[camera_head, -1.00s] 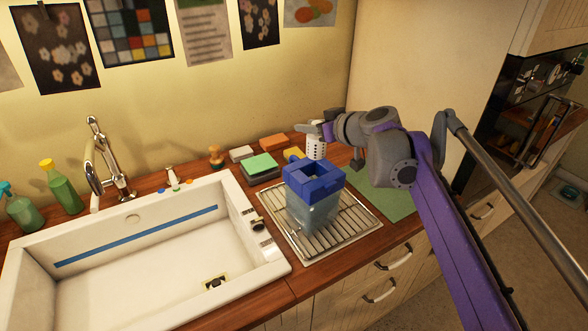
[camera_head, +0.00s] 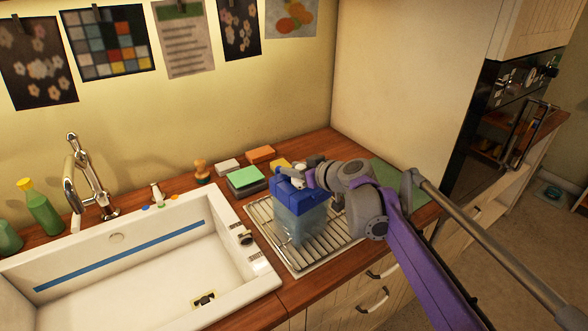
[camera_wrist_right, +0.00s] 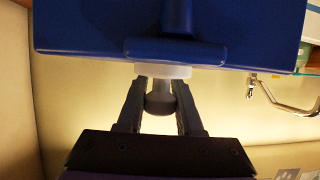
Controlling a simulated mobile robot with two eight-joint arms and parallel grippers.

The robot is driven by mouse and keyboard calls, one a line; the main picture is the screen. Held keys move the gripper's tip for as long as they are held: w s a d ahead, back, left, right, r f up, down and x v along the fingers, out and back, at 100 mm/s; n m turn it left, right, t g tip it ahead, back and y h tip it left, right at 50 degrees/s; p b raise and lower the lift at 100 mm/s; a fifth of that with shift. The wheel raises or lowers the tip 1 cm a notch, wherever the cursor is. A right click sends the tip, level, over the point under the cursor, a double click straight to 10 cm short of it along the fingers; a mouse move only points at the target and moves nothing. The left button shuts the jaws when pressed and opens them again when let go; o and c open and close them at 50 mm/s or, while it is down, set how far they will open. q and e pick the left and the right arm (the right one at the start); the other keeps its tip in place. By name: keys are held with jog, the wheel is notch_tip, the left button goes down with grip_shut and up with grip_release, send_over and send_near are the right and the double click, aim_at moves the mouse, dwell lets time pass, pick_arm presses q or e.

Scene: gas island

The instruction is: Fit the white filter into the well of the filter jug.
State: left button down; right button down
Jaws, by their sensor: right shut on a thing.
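The filter jug (camera_head: 301,220) stands upright on the wire drying rack, with a clear body and a blue top (camera_head: 290,188). Its blue top also fills the upper part of the right wrist view (camera_wrist_right: 80,28). My right gripper (camera_head: 309,177) is at the top of the jug, on its right and far side. It is shut on the white filter, whose pale rim (camera_wrist_right: 163,70) and rounded knob (camera_wrist_right: 160,98) show between the fingers in the wrist view. The gripper and lid hide most of the filter and the well. I cannot tell whether the filter is inside the well. My left gripper is not in view.
The wire rack (camera_head: 275,239) lies right of the white sink (camera_head: 110,290). Sponges (camera_head: 244,178) and a wooden-handled brush (camera_head: 202,172) stand behind. A green mat (camera_head: 415,190) lies behind my right arm. The counter's front edge is close to the rack.

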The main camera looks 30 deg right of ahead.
jog(key=c, duration=0.6)
grip_release()
jog(key=shift+o, duration=0.2)
jog(key=shift+s+r, duration=0.15)
jog(key=v, duration=1.1)
jog(key=shift+s+r, duration=0.15)
jog(key=shift+s, duration=0.1)
